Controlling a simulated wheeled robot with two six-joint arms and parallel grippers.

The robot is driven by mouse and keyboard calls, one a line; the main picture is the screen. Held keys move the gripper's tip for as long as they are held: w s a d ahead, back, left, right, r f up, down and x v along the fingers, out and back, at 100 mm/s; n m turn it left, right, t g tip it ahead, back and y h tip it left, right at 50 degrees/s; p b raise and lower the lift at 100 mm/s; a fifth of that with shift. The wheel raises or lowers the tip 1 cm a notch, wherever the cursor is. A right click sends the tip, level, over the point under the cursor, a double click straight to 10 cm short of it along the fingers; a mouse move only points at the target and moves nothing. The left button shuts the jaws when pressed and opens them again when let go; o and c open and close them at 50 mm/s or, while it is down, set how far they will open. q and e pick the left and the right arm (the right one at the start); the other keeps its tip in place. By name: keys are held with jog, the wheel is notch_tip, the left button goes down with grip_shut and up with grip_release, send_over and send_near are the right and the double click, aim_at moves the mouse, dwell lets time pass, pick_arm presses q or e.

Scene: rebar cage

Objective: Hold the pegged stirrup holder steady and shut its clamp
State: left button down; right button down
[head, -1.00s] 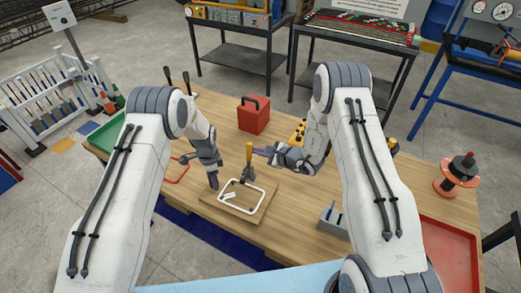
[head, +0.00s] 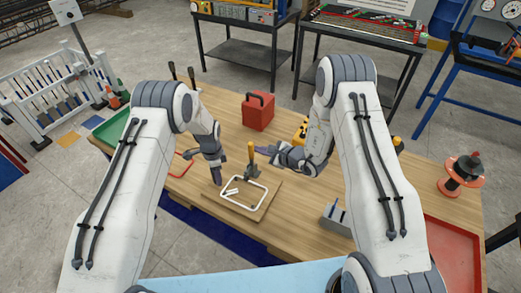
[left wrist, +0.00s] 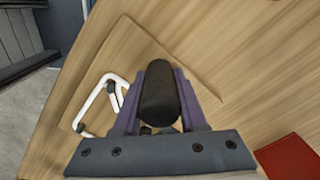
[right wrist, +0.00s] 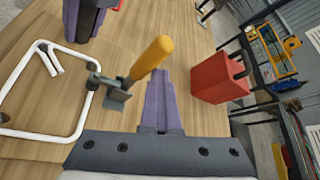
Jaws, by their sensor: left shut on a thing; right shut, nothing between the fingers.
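The stirrup holder is a wooden board (head: 262,211) on the table, with a white bent stirrup (head: 262,196) lying on it around dark pegs. Its clamp (right wrist: 115,92) has a yellow-orange handle (right wrist: 152,57), which stands up at a slant at the board's far edge; it also shows in the head view (head: 251,152). My left gripper (head: 217,180) is shut on a black rounded grip (left wrist: 159,95) at the board's left side. My right gripper (right wrist: 159,78) is shut and empty close beside the handle; whether they touch I cannot tell.
A red box (head: 258,112) stands behind the clamp. A grey block with blue pins (head: 336,216) and a red tray (head: 452,255) lie to the right, near an orange spool (head: 461,172). A green tray (head: 112,128) is at the far left.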

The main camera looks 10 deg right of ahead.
pick_arm(q)
jog(key=shift+w+d, duration=0.15)
jog(key=shift+d, duration=0.1)
pick_arm(e)
jog(key=shift+s+a, duration=0.1)
jog(key=shift+a, duration=0.15)
jog(key=w+d, duration=0.3)
jog(key=d, duration=0.1)
pick_arm(q)
jog(key=shift+a, duration=0.1)
pick_arm(e)
jog(key=s+d, duration=0.3)
jog(key=s, duration=0.6)
jog(key=shift+d, duration=0.4)
pick_arm(q)
jog(key=shift+c, duration=1.9)
grip_release()
